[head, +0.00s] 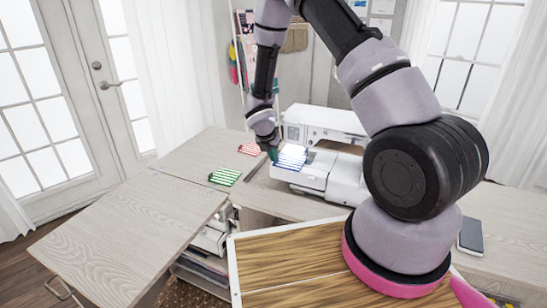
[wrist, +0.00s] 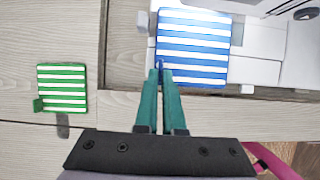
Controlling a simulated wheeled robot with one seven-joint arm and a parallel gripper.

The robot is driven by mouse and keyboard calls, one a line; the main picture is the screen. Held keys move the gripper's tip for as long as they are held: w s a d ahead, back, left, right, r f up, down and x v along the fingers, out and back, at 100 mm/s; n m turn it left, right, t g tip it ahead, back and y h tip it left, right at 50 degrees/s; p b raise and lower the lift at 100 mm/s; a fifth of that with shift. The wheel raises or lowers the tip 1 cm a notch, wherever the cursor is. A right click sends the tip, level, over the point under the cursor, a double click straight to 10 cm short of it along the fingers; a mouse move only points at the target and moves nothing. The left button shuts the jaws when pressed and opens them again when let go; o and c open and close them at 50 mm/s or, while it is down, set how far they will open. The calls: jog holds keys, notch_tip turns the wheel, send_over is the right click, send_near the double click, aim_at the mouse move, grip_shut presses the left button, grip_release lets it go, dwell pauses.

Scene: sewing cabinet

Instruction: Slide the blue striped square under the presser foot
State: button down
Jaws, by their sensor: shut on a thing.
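The blue striped square (head: 292,158) lies flat over the front part of the white sewing machine (head: 330,172). In the wrist view the blue and white square (wrist: 194,50) is directly ahead of my gripper (wrist: 160,70). The teal fingers are closed together on a small blue tab at the square's near left edge. In the head view my gripper (head: 272,152) is at the square's left side. The presser foot cannot be made out clearly; dark metal parts show at the top right of the wrist view.
A green striped square (head: 225,176) lies on the wooden top to the left, also in the wrist view (wrist: 62,90). A red striped square (head: 249,149) lies behind it. A phone (head: 470,236) lies at the right. The left table leaf (head: 120,245) is bare.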

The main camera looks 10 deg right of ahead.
jog(key=shift+w, duration=0.1)
jog(key=shift+w+d, duration=0.55)
jog(key=shift+w, duration=0.1)
jog(key=shift+w+d, duration=0.1)
jog(key=shift+w, duration=0.05)
jog(key=shift+w+d, duration=0.4)
jog(key=shift+w, duration=0.1)
dwell(0.5)
jog(key=c, duration=0.9)
grip_release()
jog(key=shift+c, duration=0.2)
jog(key=v, duration=1)
jog(key=shift+s+r, duration=0.15)
jog(key=shift+r, duration=0.15)
